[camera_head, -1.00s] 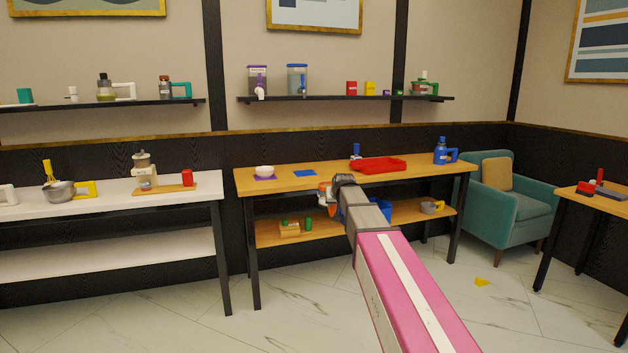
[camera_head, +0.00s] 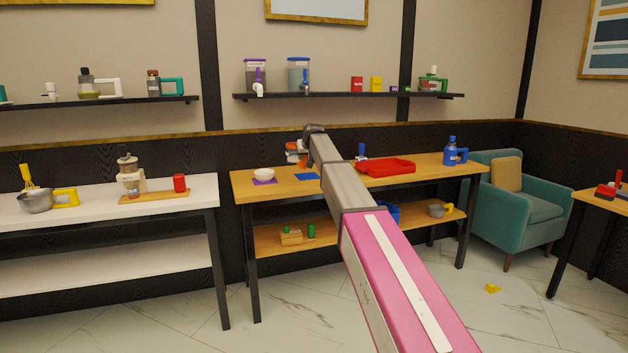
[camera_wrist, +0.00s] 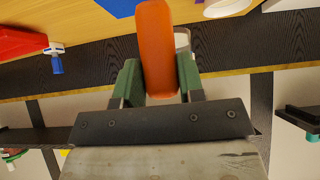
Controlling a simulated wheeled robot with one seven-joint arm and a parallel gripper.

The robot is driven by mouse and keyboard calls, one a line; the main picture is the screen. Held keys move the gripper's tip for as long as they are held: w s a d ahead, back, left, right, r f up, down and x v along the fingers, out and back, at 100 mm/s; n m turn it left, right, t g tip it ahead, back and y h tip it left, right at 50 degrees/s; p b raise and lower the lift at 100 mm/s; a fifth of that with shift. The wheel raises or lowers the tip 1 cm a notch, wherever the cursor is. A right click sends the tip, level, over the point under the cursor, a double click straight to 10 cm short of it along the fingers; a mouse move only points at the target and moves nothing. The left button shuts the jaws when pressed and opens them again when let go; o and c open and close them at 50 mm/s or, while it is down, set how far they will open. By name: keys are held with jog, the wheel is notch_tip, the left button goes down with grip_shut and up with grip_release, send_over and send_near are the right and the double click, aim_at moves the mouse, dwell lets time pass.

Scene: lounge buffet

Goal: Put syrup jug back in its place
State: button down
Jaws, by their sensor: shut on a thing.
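My gripper (camera_wrist: 158,82) is shut on an upright-looking orange handle, which I take to be the syrup jug's (camera_wrist: 157,45). In the head view the orange and white held thing (camera_head: 292,148) is small and partly hidden by my gripper (camera_head: 304,143), above the back of the wooden table. The jug's body is mostly hidden in the wrist view; a pale piece shows behind the handle. A bare blue mat (camera_head: 307,176) lies on the wooden table below, and its edge shows in the wrist view (camera_wrist: 118,6).
The wooden table (camera_head: 330,186) also bears a white bowl (camera_head: 264,174) on a purple mat, a red tray (camera_head: 388,167) and a blue jug (camera_head: 455,152). A wall shelf (camera_head: 330,97) with dispensers and small boxes hangs above. A white counter (camera_head: 100,212) stands left.

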jog(key=shift+w+d+f, duration=0.1)
jog(key=shift+w+d, duration=0.05)
jog(key=shift+w, duration=0.2)
jog(key=shift+w+d+f, duration=1.05)
jog(key=shift+d+f, duration=0.5)
jog(key=shift+f, duration=0.25)
jog(key=shift+w+d+f, duration=1.05)
jog(key=shift+d+f, duration=0.5)
jog(key=shift+f, duration=0.2)
jog(key=shift+w+d+f, duration=1.05)
jog(key=shift+d+f, duration=0.5)
jog(key=shift+f, duration=0.4)
jog(key=c, duration=0.7)
grip_release()
jog(key=shift+c, duration=0.2)
